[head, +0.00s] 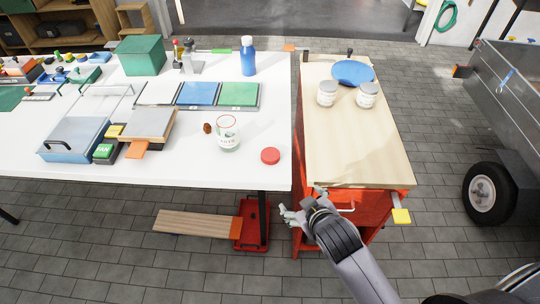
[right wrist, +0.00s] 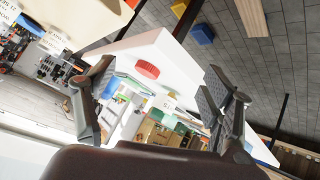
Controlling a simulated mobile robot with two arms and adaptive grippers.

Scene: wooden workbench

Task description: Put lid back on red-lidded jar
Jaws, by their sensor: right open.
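The red lid (head: 270,156) lies flat on the white table (head: 180,172), near its front right corner. It also shows in the right wrist view (right wrist: 147,69), between my open fingers but farther off. The jar (head: 228,136) stands upright without a lid, to the left of and slightly behind the lid. It is whitish with a printed label and some red near its rim. My right gripper (head: 302,202) is open and empty, in front of the wooden-topped cart and to the right of the lid, touching neither lid nor jar. My left gripper is not in view.
Two lidded jars (head: 327,93) (head: 367,95) and a blue plate (head: 353,73) stand on the wooden cart top (head: 350,150). A small brown object (head: 208,128) lies beside the open jar. A blue bottle (head: 248,57) stands behind. The table around the lid is clear.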

